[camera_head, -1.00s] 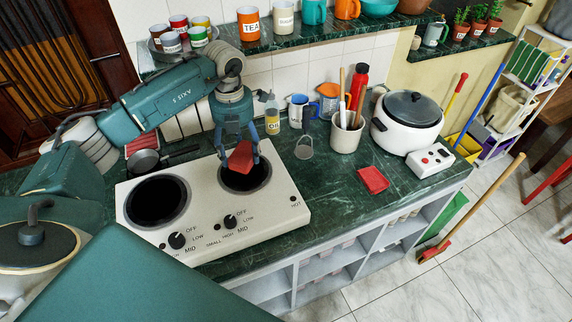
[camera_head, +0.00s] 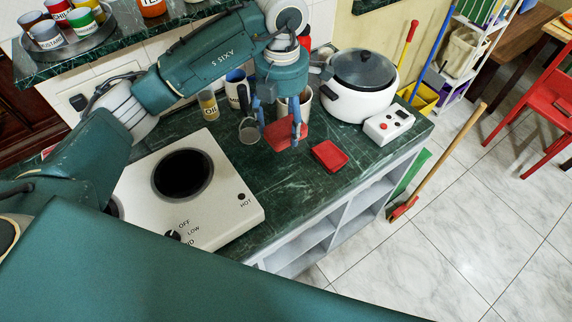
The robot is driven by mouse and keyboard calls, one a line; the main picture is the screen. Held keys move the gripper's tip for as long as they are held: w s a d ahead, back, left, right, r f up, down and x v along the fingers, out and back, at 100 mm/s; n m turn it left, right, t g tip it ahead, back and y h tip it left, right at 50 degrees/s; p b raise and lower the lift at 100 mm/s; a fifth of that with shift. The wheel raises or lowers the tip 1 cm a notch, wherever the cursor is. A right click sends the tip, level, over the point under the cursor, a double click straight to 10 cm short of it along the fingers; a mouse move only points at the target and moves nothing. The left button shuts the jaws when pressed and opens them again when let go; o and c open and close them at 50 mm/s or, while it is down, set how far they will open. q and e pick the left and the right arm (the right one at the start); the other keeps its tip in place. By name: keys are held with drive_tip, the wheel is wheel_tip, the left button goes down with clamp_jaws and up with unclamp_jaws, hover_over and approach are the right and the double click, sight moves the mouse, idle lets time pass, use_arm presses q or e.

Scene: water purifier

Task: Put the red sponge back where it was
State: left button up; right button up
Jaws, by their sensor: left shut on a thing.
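The red sponge (camera_head: 285,133) is held between the fingers of my left gripper (camera_head: 280,135), which comes down from above. The gripper is shut on it, and the sponge looks tilted and raised above the green marble counter (camera_head: 282,185). A small red dish (camera_head: 330,155) lies on the counter just right of and in front of the sponge, with a gap between them in the picture. The dish looks empty. My right gripper is not in view.
A white cooker (camera_head: 362,90) and a white control box (camera_head: 389,124) stand to the right. A stove (camera_head: 225,215) is at the left. The counter's front edge is close to the dish.

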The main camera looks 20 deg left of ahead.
use_arm(q)
wheel_tip(320, 180, down, 7)
drive_tip(key=p, duration=0.4)
hover_over(282, 174)
wheel_tip(282, 174, down, 6)
drive_tip(key=shift+w+d+f, duration=0.1)
drive_tip(key=shift+f, duration=0.3)
wheel_tip(282, 174, down, 3)
drive_tip(key=shift+f, duration=0.7)
drive_tip(key=o, duration=1.1)
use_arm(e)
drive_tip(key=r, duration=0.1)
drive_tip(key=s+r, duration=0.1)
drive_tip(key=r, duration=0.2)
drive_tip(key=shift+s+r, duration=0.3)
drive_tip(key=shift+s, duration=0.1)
